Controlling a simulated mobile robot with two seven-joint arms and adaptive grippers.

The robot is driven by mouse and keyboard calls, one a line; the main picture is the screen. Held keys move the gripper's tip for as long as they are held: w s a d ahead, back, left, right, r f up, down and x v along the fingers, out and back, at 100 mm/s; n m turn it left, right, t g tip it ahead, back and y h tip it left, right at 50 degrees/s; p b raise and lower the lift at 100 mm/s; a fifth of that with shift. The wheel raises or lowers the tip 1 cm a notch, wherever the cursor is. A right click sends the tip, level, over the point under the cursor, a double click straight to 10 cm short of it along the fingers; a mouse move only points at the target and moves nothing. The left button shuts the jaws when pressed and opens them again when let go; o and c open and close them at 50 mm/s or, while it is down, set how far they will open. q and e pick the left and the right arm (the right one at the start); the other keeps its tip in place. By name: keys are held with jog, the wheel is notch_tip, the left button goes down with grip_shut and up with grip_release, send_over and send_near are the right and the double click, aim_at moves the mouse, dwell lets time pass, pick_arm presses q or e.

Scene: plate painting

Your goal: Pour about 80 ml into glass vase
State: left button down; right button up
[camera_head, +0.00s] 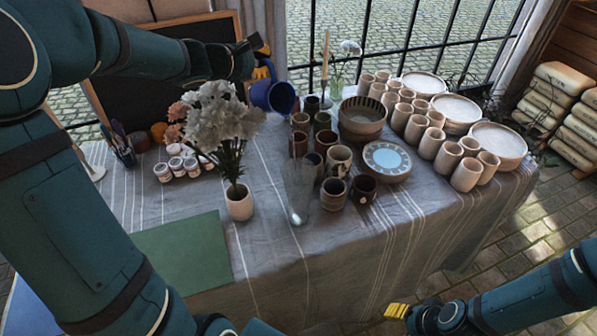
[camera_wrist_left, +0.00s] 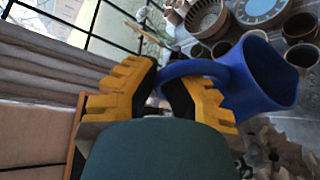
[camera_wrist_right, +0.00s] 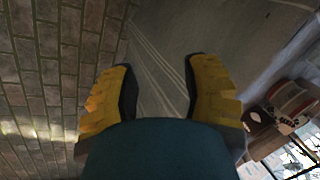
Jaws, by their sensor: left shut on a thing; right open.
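A blue jug (camera_head: 262,95) hangs above the back of the table, tilted with its mouth facing the right of the head view. My left gripper (camera_head: 264,62) is shut on the jug's handle; the handle and blue body (camera_wrist_left: 250,80) show in the left wrist view. Liquid in the jug cannot be made out. A tall clear glass vase (camera_head: 299,190) stands on the table right of the potted white flowers, to the lower right of the jug and apart from it. My right gripper (camera_head: 396,311) is open and empty in front of the table; its fingers (camera_wrist_right: 160,85) are spread.
White flowers in a small pot (camera_head: 239,203) stand close left of the vase. Several dark cups (camera_head: 334,194) crowd its right side. A patterned bowl (camera_head: 362,118), a blue plate (camera_head: 387,158) and several beige cups stand further right. A green mat (camera_head: 185,255) lies front left.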

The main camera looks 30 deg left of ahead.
pick_arm(q)
jog(key=shift+r+p, duration=0.1)
jog(key=shift+p, duration=0.2)
jog(key=a+n+p, duration=0.1)
jog(key=p, duration=0.3)
jog(key=w+a+n+g+h+p, duration=0.1)
jog(key=p, duration=0.4)
jog(key=shift+a+r, duration=0.1)
jog(key=f+p, duration=0.1)
jog(key=a+f+n+h+p, duration=0.1)
jog(key=g+p, duration=0.1)
jog(key=shift+w+a+f+n+h+p, duration=0.25)
jog(key=shift+w+f+n+h+p, duration=0.05)
jog(key=shift+f+n+p, duration=0.1)
jog(key=shift+w+a+f, duration=0.1)
jog(key=shift+f, duration=0.15)
jog(key=shift+f+p, duration=0.2)
jog(key=shift+p, duration=0.1)
jog(key=shift+a+f, duration=0.1)
jog(key=shift+a, duration=0.05)
